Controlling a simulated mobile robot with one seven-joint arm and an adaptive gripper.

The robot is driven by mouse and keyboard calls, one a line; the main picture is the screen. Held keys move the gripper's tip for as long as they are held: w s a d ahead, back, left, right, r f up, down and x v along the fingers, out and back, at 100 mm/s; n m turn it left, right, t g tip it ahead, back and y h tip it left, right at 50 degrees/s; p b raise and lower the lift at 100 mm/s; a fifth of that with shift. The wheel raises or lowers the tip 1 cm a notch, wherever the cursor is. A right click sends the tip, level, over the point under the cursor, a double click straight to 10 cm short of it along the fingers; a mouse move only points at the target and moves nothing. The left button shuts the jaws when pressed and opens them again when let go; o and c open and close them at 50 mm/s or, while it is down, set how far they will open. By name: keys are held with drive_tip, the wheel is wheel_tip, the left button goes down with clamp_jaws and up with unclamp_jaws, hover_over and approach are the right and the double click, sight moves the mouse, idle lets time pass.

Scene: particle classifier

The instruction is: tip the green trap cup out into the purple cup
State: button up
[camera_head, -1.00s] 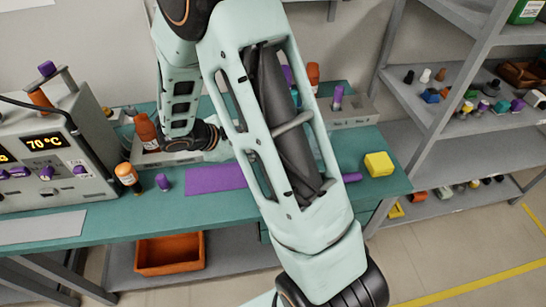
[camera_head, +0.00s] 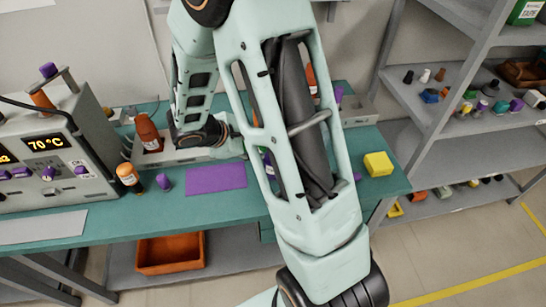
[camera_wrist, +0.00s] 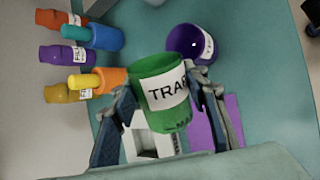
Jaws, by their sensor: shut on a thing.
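The green trap cup (camera_wrist: 160,85), with a white label reading "TRAP" in part, is held between the two fingers of my gripper (camera_wrist: 160,95) in the wrist view. The purple cup (camera_wrist: 190,44), with a white label, is just beyond it, and its open mouth shows. The green rim overlaps the purple cup in the picture; I cannot tell whether they touch. The inside of the green cup is mostly hidden.
Several coloured bottles (camera_wrist: 92,82) stand left of the cups in the wrist view. The head view shows a purple mat (camera_head: 216,178), a yellow block (camera_head: 378,164), an orange-capped bottle (camera_head: 129,176) and a heater unit (camera_head: 50,165) on the teal bench (camera_head: 190,212).

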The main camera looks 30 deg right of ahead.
drive_tip(key=shift+d+r+m+t+y, duration=0.1)
drive_tip(key=shift+r+m+t+y, duration=0.2)
drive_tip(key=shift+y, duration=0.3)
idle(0.4)
drive_tip(key=shift+s+d+r+t+y+b, duration=0.25)
drive_tip(key=shift+s+d+t+y+b, duration=0.15)
drive_tip(key=shift+d+y+b, duration=0.4)
idle(0.5)
drive_tip(key=shift+s+d+r+m+t+y+b, duration=0.1)
drive_tip(key=shift+r+m+t+y+b, duration=0.1)
drive_tip(key=shift+m+t+y+b, duration=0.35)
drive_tip(key=shift+s+d+r+m+t+y+b, duration=0.15)
drive_tip(key=shift+r+t+y+b, duration=0.1)
drive_tip(key=shift+y+b, duration=0.45)
idle(1.4)
drive_tip(key=shift+s+d+r+m+t+y, duration=0.1)
drive_tip(key=shift+s+d+m+t+y, duration=0.15)
drive_tip(key=shift+t+y, duration=0.35)
drive_tip(key=shift+s+d+r+m+t+y, duration=0.1)
drive_tip(key=shift+d+m+t+y, duration=0.25)
drive_tip(key=shift+y, duration=0.4)
idle(1.7)
